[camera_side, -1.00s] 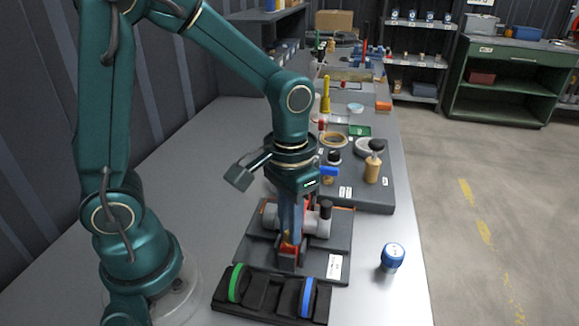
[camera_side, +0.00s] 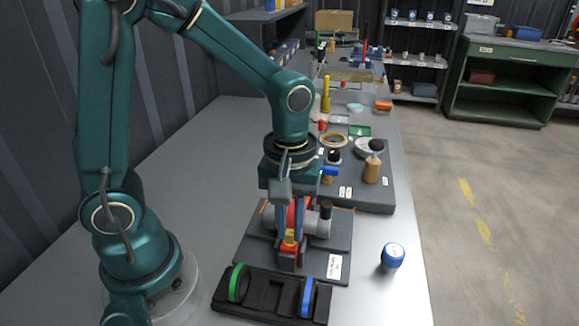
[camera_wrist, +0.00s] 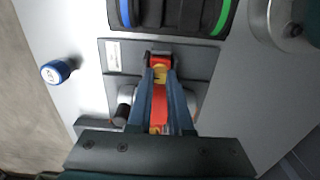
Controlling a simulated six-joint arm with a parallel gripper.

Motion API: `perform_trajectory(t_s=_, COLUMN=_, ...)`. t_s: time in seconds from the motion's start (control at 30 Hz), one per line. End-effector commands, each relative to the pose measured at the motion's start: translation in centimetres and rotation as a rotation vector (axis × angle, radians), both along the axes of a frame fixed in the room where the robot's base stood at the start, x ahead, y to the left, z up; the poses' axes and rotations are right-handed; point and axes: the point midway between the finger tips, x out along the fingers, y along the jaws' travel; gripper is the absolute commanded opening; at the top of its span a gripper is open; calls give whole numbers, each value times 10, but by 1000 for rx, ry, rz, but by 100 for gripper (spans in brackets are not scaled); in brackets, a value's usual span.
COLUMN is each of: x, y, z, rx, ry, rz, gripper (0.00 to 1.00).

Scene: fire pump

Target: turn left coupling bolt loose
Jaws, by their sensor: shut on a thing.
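The pump unit is a grey body with red parts (camera_wrist: 159,102) on a dark base plate (camera_side: 262,250). A yellow bolt (camera_side: 291,238) shows at its near end; in the wrist view the bolt (camera_wrist: 160,73) lies between the fingertips. A second yellow piece (camera_wrist: 157,129) sits at the other end of the red part. My gripper (camera_wrist: 160,76) points down with its blue fingers closed on the near bolt; it also shows in the side view (camera_side: 290,235). The fingers partly hide the bolt and the red part.
A black holder (camera_side: 262,292) with a green and a blue band lies just in front of the base plate. A blue-capped round item (camera_side: 392,256) stands to the right on the bench. A grey board (camera_side: 385,190) with several parts lies behind. The bench at left is clear.

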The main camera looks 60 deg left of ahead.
Motion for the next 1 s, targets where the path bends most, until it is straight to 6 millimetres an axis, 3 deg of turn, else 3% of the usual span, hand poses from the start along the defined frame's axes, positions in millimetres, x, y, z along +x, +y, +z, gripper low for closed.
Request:
perform_trajectory(t_s=0.53, x=0, y=0, z=0, rx=0, ry=-1, rz=26, gripper=0)
perform_trajectory(t_s=0.57, x=0, y=0, z=0, rx=0, ry=-1, rz=25, gripper=26)
perform_trajectory(t_s=0.6, x=0, y=0, z=0, rx=0, ry=-1, rz=25, gripper=41)
perform_trajectory(t_s=0.63, x=0, y=0, z=0, rx=0, ry=-1, rz=25, gripper=49)
perform_trajectory(t_s=1.0, x=1, y=0, z=4, rx=-1, ry=-4, rz=25, gripper=49)
